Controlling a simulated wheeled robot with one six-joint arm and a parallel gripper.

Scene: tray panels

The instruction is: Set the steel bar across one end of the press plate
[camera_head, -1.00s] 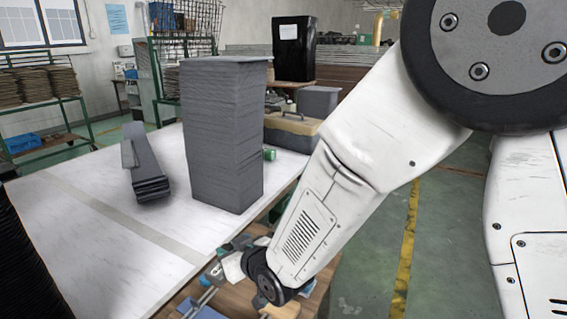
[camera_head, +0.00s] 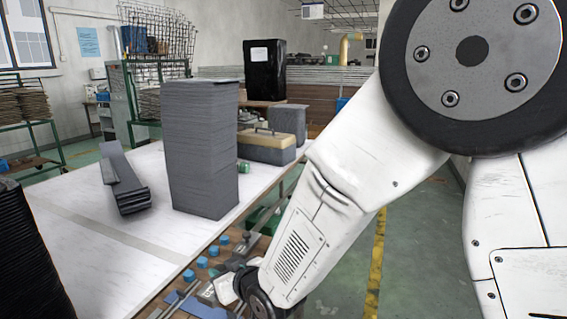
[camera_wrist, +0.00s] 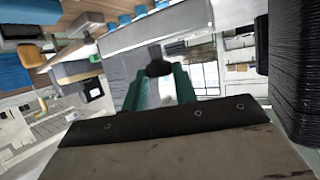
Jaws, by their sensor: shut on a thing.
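My gripper (camera_wrist: 158,92) shows in the wrist view as two green fingers beyond a dark bolted strip. They are shut on a dark piece (camera_wrist: 158,68), which I take for the steel bar; it is seen nearly end-on, so its length cannot be judged. In the head view my forearm reaches down to the wooden bench, and the gripper and bar are hidden or out of frame. I cannot make out the press plate for sure in either view.
A white table (camera_head: 80,225) carries a tall grey sheet stack (camera_head: 203,150), grey strips (camera_head: 125,180) and a toolbox (camera_head: 265,147). A black stack (camera_head: 30,265) stands at lower left. The wooden bench (camera_head: 262,245) holds several blue cylinders and tools. Green floor lies open at right.

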